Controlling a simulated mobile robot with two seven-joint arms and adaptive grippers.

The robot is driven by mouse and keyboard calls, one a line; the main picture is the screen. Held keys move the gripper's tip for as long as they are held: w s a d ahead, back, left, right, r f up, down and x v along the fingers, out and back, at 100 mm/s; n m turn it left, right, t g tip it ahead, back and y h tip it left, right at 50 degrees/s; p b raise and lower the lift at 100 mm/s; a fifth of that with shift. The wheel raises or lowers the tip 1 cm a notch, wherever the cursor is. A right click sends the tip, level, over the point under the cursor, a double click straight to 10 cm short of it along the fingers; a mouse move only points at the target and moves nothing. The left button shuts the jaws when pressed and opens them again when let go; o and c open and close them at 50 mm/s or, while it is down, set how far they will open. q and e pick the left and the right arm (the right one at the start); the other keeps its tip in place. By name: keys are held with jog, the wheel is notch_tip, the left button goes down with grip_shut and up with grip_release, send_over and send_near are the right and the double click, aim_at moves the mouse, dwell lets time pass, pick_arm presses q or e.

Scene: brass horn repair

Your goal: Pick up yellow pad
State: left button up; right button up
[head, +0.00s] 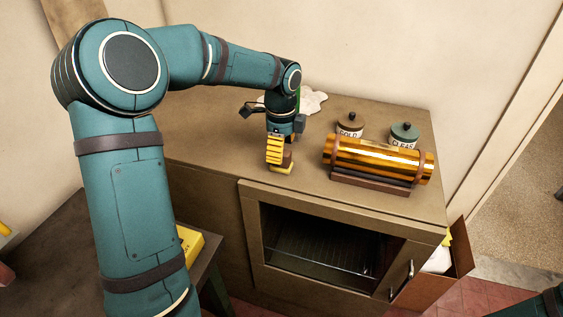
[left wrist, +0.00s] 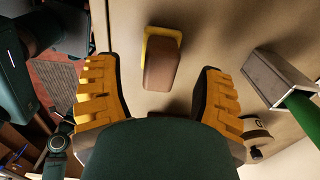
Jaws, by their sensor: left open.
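The yellow pad (head: 281,169) lies on the brown cabinet top, with a brown block on its upper side. In the left wrist view the pad (left wrist: 163,33) shows as a yellow rim around the brown block, ahead of and between the fingers. My left gripper (head: 275,150) points down at the pad and partly hides it in the head view. Its ridged yellow fingers are spread apart in the left wrist view (left wrist: 160,90), with nothing held between them. I cannot tell whether a finger touches the block. My right gripper is out of view.
A brass tube (head: 375,155) rests on a cradle to the right, before jars labelled GOLD (head: 349,129) and CLEAR (head: 404,133). A white cloth (head: 313,101) lies behind the gripper. A green-handled tool (left wrist: 302,108) is beside the right finger. The cabinet top at left is clear.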

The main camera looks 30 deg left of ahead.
pick_arm(q)
notch_tip(320, 180, down, 3)
jog(key=shift+r, duration=0.2)
jog(key=shift+r, duration=0.1)
grip_shut()
notch_tip(320, 180, up, 10)
jog(key=shift+p, duration=0.8)
